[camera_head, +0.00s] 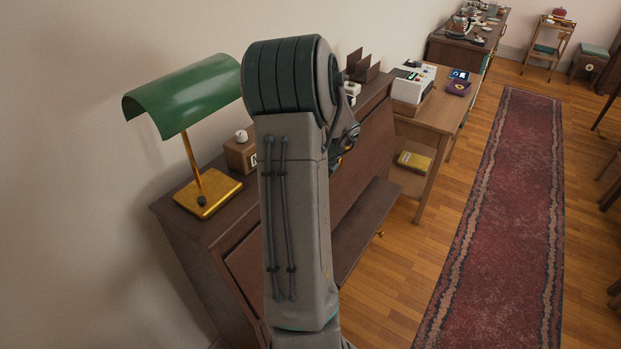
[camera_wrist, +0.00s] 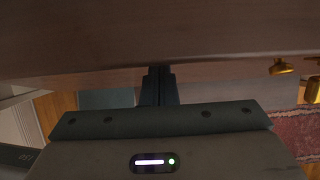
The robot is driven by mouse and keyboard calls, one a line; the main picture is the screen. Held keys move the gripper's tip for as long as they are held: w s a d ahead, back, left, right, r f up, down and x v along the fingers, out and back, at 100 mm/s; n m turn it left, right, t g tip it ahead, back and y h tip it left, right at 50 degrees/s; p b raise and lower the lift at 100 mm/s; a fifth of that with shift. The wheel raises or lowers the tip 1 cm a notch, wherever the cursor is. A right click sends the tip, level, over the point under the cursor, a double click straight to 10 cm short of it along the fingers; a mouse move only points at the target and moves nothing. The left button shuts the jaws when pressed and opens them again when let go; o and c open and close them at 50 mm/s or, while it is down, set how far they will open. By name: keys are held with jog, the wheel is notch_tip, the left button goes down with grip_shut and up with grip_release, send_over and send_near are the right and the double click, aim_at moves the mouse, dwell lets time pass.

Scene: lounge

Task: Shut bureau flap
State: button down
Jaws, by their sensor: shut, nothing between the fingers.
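The dark brown wooden bureau (camera_head: 190,235) stands against the wall in the head view. Its sloping flap (camera_head: 362,150) shows on both sides of my arm, which hides its middle. The flap appears raised along the slanted front; I cannot tell whether it is fully flush. My gripper is hidden behind my arm in the head view. In the wrist view my gripper (camera_wrist: 158,85) is shut and empty, its fingertips close to a broad dark wood surface, probably the flap (camera_wrist: 150,40). Whether they touch it is unclear.
A green-shaded brass lamp (camera_head: 205,195) and a small wooden block clock (camera_head: 240,153) stand on the bureau top. A side table (camera_head: 436,118) holds a white device (camera_head: 410,85). Brass knobs (camera_wrist: 282,67) show in the wrist view. The red runner (camera_head: 505,210) is clear.

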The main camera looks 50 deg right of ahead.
jog(key=b+v, duration=0.1)
jog(key=v, duration=1.2)
jog(key=shift+r, duration=0.25)
jog(key=w+a+r+n+g+y, duration=0.1)
jog(key=a+n, duration=0.7)
jog(key=a, duration=0.4)
jog(key=w+a+r+n, duration=0.2)
jog(key=a+n, duration=0.7)
jog(key=a, duration=0.3)
jog(key=s+a+f+n, duration=0.1)
jog(key=s+a+n, duration=0.3)
jog(key=a+n, duration=0.3)
jog(key=s+a+n+h, duration=0.1)
jog(key=s+a+n, duration=0.3)
jog(key=a+n, duration=0.3)
jog(key=n, duration=0.3)
jog(key=shift+s+a+f+n+h, duration=0.3)
jog(key=shift+a+f, duration=0.05)
